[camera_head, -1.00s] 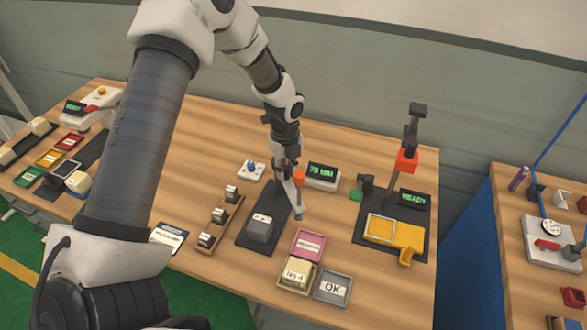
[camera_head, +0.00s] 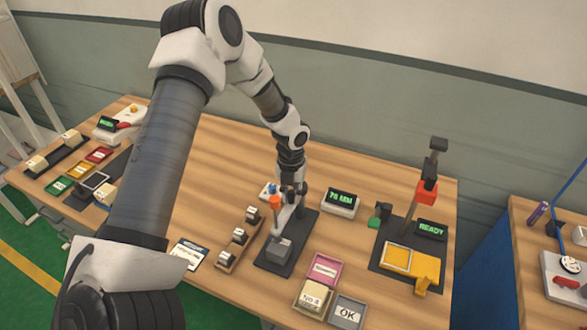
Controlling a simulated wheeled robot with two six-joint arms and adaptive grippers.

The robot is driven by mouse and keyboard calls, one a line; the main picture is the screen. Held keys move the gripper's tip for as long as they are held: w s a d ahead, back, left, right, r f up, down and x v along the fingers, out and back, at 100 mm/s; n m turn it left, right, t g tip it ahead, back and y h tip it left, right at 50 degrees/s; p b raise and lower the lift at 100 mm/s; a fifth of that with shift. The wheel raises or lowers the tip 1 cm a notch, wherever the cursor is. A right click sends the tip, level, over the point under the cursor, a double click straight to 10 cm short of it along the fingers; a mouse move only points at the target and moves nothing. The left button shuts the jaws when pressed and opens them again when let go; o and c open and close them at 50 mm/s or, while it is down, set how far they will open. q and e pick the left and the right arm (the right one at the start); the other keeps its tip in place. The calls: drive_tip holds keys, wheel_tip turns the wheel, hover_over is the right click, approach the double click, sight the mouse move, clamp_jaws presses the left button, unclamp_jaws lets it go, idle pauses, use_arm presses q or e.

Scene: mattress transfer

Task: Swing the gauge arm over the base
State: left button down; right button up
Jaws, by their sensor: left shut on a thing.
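The gauge stands on a dark base plate (camera_head: 301,238) near the middle of the table. A grey block (camera_head: 279,250) with a light top sits at the plate's front. The light grey gauge arm (camera_head: 285,220) with its orange knob (camera_head: 275,203) reaches over the plate, its front end close behind the block. My left gripper (camera_head: 283,203) comes down from above at the knob and is shut on the gauge arm; its fingers are small and partly hidden. I cannot tell whether the arm touches the block. My right gripper is not in view.
A display reading 78 MM (camera_head: 341,201) stands right of the plate. A rack of small blocks (camera_head: 239,238) lies left. Pink (camera_head: 324,270), beige (camera_head: 312,297) and grey OK (camera_head: 347,312) trays lie in front. A READY station (camera_head: 410,262) stands right. Bare table lies behind.

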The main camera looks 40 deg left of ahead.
sight(291, 192)
use_arm(q)
drive_tip(key=shift+w, duration=0.1)
idle(0.3)
drive_tip(key=c, duration=1.1)
unclamp_jaws()
drive_tip(key=shift+o, duration=0.2)
drive_tip(key=shift+a, duration=0.1)
drive_tip(key=shift+r, duration=0.1)
wheel_tip(291, 192, up, 12)
